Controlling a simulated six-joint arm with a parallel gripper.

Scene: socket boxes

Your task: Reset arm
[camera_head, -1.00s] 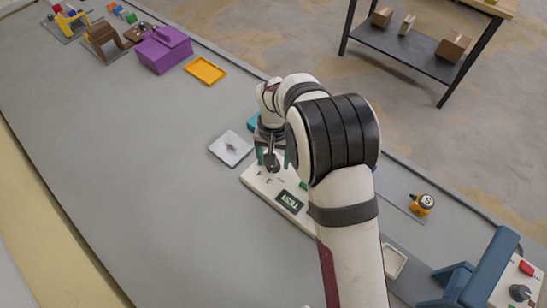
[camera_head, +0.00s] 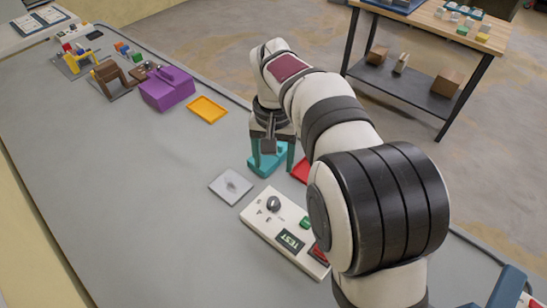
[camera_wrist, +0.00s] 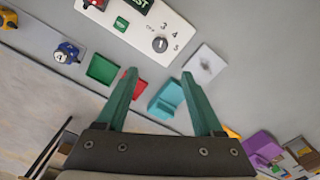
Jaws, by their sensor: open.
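My gripper (camera_head: 272,162) is open and empty, with two teal fingers pointing down. In the wrist view my gripper (camera_wrist: 160,74) shows its fingers spread, with nothing between the tips but grey table. In the head view it appears over the teal block (camera_head: 268,160). In the wrist view the teal block (camera_wrist: 167,99) lies between the fingers, farther back from the tips. The white panel (camera_head: 262,229) carries a dark knob (camera_head: 273,204), a green button and a TEST display. My arm hides part of the panel's right side.
A grey plate (camera_head: 231,186) lies left of the panel. A red tray (camera_head: 300,171) is partly behind my arm; a green tray (camera_wrist: 103,69) shows in the wrist view. A yellow tray (camera_head: 207,109) and purple box (camera_head: 168,90) stand farther back. The table's left side is clear.

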